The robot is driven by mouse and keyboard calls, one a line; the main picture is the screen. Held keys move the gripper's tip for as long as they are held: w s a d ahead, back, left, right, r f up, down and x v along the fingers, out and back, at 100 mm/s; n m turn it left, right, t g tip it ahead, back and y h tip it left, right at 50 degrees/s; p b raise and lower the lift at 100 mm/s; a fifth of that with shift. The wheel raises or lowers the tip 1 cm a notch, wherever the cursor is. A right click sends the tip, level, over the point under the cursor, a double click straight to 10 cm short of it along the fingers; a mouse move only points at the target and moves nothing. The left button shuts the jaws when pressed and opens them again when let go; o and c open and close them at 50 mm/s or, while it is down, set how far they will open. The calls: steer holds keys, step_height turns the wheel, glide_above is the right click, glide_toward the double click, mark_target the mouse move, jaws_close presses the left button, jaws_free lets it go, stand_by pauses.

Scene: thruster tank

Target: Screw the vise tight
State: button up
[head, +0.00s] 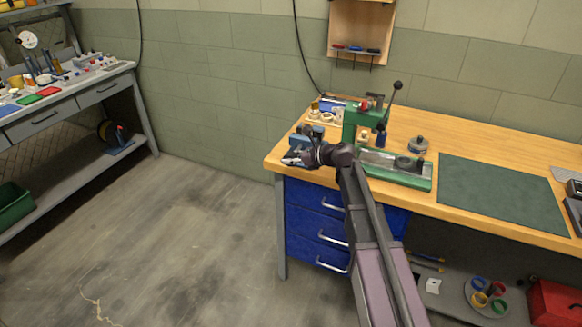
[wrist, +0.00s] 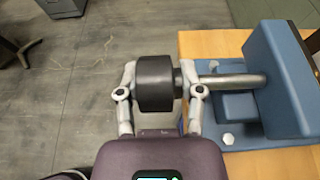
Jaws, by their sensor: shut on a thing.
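The blue vise (wrist: 278,85) sits at the corner of the wooden bench in the wrist view. A bare metal screw rod (wrist: 232,80) runs from it to the left and ends in a dark round knob (wrist: 155,84). My gripper (wrist: 160,80) has one finger on each side of the knob and is shut on it. In the head view my gripper (head: 297,160) is at the bench's left end, beside the blue vise (head: 308,136), which is small and partly hidden by my arm.
The wooden bench (head: 490,120) holds a green press (head: 358,125) right of the vise, a round tin (head: 418,145) and a dark green mat (head: 498,198). Blue drawers (head: 318,225) are below. Open floor (head: 180,235) lies to the left, before another workbench (head: 70,108).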

steer(key=y+b, duration=0.2)
steer(key=b, duration=0.1)
steer(key=s+f+t+y+b, duration=0.1)
steer(key=y+b, duration=0.1)
steer(key=b, duration=0.1)
steer(key=y+b, duration=0.1)
steer(key=t+b, duration=0.1)
steer(key=b, duration=0.1)
steer(key=shift+r+y, duration=0.3)
steer(key=shift+y, duration=0.1)
steer(key=shift+r, duration=0.1)
steer(key=o, duration=1)
steer(key=shift+r, duration=0.1)
steer(key=shift+d, duration=0.1)
steer(key=shift+w+r, duration=0.1)
steer(key=shift+w, duration=0.1)
steer(key=shift+r+h+p, duration=0.2)
steer(key=shift+h+p, duration=0.3)
steer(key=shift+p, duration=0.7)
